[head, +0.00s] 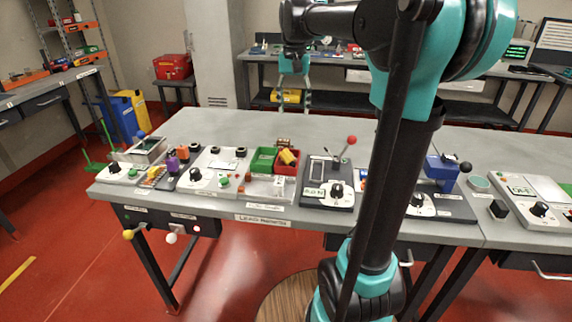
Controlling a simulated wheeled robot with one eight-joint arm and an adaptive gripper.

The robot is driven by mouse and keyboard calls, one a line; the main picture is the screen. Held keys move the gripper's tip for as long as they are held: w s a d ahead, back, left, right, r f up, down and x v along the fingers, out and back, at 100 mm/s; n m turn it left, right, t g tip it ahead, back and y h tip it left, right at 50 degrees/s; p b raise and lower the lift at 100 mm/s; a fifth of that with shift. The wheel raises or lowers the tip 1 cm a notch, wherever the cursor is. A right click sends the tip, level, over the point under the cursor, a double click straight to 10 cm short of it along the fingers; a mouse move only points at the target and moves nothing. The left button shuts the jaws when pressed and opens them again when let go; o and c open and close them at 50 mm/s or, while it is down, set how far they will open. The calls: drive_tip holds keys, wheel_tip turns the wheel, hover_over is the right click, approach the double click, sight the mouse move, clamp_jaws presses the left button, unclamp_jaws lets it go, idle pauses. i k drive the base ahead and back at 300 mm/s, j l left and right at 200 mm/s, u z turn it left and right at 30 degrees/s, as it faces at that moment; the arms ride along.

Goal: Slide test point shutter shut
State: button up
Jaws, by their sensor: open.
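My gripper (294,103) hangs from my arm above the back part of the grey workbench (225,128), fingers pointing down. It is open, with a gap between its two fingers and nothing held. The test point shutter cannot be picked out for certain at this size. Several control panels stand along the bench's front, among them a dark panel (345,201) with a black knob, a slot and a red-tipped lever, and a white panel (213,163) with knobs. My gripper is apart from all of them. My arm hides part of the bench right of centre.
A green bin (264,159) and a red bin (287,162) stand between the panels. A blue device (441,172) and a white panel (527,190) are at the right. The bench's rear surface is largely clear. Another bench with equipment stands behind.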

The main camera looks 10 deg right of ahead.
sight(172, 238)
drive_tip(key=k, duration=1)
